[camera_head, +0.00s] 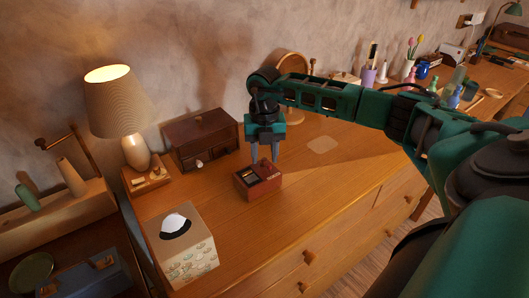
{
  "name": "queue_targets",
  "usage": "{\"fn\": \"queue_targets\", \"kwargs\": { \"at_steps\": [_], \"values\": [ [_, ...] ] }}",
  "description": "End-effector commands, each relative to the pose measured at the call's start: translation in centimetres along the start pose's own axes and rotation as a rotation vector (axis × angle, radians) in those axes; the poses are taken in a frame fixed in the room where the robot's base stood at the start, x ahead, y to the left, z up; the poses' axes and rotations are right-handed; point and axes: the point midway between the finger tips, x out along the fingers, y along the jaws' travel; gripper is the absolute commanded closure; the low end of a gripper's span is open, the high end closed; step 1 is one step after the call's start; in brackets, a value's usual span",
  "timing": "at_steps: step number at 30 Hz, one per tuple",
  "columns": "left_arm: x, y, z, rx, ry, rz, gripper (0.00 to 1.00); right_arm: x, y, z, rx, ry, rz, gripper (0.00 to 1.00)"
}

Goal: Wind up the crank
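A small dark red box (258,184) with a dark slot in its top and pale lettering on its front sits on the wooden dresser top. It looks like the thing that bears the crank, but I cannot make out the crank itself. My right gripper (264,157) points down from above. Its two fingers are apart, with the tips just over or at the back edge of the red box. Whether they touch it I cannot tell. My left gripper is not in view.
A brown wooden chest (204,139) and a lit lamp (120,103) stand at the back left. A tissue box (189,253) is at the front left. Bottles and cups, including a purple cup (368,76), stand at the back right. The dresser top (300,190) right of the red box is clear.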

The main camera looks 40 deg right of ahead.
Motion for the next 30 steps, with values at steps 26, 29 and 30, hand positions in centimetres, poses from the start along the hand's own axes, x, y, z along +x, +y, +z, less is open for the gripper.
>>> {"fn": "queue_targets", "kwargs": {
  "at_steps": [26,29,30],
  "values": [
    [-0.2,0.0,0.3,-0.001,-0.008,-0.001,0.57,-11.2,0.1,0.1,0.000,-0.003,0.003,0.58],
    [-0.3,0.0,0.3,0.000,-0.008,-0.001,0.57,-12.2,0.0,0.0,0.000,-0.001,0.002,0.58],
    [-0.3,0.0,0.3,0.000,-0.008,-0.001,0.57,-12.5,0.0,0.0,0.000,-0.001,0.002,0.58]
  ]
}}
